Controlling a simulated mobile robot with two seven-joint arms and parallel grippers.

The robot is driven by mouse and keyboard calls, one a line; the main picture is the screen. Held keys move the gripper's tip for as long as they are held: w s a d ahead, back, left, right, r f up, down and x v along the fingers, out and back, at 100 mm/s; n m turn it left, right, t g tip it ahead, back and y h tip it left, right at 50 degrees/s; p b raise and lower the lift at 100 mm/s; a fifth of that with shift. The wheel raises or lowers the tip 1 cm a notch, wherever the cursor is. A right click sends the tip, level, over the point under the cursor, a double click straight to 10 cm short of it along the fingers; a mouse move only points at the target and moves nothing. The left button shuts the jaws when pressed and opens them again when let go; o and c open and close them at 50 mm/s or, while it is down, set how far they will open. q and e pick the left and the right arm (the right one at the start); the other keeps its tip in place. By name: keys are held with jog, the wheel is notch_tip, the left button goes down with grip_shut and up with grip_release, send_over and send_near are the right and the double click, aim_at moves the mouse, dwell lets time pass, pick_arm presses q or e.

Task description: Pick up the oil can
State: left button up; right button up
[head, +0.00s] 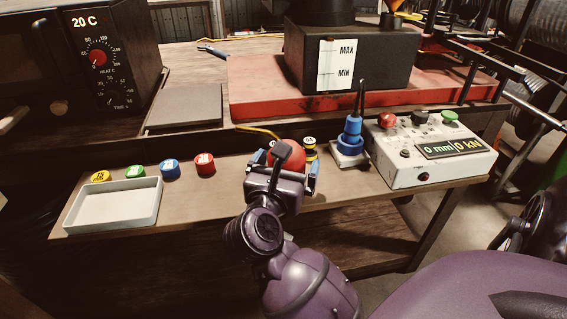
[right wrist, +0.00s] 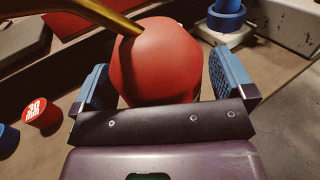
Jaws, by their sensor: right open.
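The oil can has a round red body (head: 298,157) and stands on the lower wooden shelf. Its thin brass spout (head: 258,131) points to the left. My right gripper (head: 285,166) is at the can and partly covers it in the head view. In the right wrist view the red body (right wrist: 160,62) sits between the two blue finger pads of my right gripper (right wrist: 163,82). The jaws are open, with a small gap visible at the right pad. Contact at the left pad is hard to tell. The can's base is hidden. My left gripper is not in view.
To the left are several coloured caps, including a red one (head: 205,164), and a pale tray (head: 112,225). Bare shelf lies between.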

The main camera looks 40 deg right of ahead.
jog(key=shift+s, duration=0.1)
jog(key=c, duration=1)
jog(key=shift+c, duration=1.2)
jog(key=shift+r, duration=0.15)
